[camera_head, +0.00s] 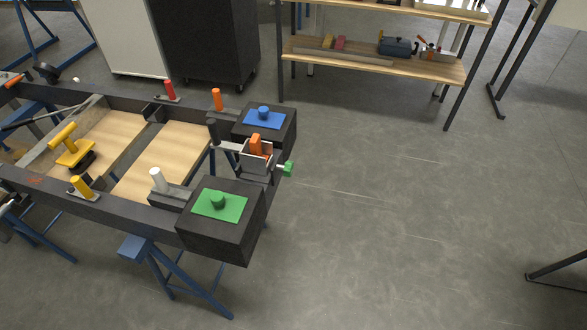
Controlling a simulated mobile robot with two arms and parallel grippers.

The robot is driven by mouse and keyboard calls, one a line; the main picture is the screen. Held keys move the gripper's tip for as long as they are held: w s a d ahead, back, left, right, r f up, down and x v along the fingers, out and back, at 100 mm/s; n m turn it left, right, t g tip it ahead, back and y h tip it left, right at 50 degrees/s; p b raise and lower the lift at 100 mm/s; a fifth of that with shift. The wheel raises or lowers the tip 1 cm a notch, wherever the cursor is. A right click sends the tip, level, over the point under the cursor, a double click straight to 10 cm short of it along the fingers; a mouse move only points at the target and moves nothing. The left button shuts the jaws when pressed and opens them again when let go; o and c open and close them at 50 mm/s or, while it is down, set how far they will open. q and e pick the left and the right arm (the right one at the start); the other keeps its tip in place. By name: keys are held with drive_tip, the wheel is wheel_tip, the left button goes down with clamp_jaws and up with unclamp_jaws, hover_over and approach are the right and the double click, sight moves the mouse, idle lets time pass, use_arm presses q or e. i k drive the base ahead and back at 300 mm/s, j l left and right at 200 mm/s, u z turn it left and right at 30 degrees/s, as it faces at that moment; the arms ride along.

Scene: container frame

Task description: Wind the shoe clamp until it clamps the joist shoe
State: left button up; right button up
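At the right end of the dark frame, between two black blocks, sits a small grey metal bracket (255,163), which looks like the joist shoe. An orange upright piece (256,145) stands at it. A green knob (288,169) on a short pale rod sticks out to its right and looks like the clamp's winding handle. The view is too small to tell whether the clamp touches the shoe. Neither of my grippers shows in the head view.
The black blocks carry a blue plate (265,119) and a green plate (219,205), each with a knob. Several coloured handles stand on the frame (120,211), which rests on blue trestles (170,274). A shelf (425,68) stands behind. The floor to the right is clear.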

sight(287, 169)
drive_tip(key=l+u, duration=0.15)
drive_tip(key=u, duration=0.65)
drive_tip(key=i+l+u, duration=0.1)
drive_tip(key=l+u, duration=0.25)
drive_tip(key=l, duration=0.2)
drive_tip(key=l+u, duration=0.3)
drive_tip(key=l, duration=0.25)
drive_tip(key=l+u, duration=0.35)
drive_tip(key=l, duration=0.2)
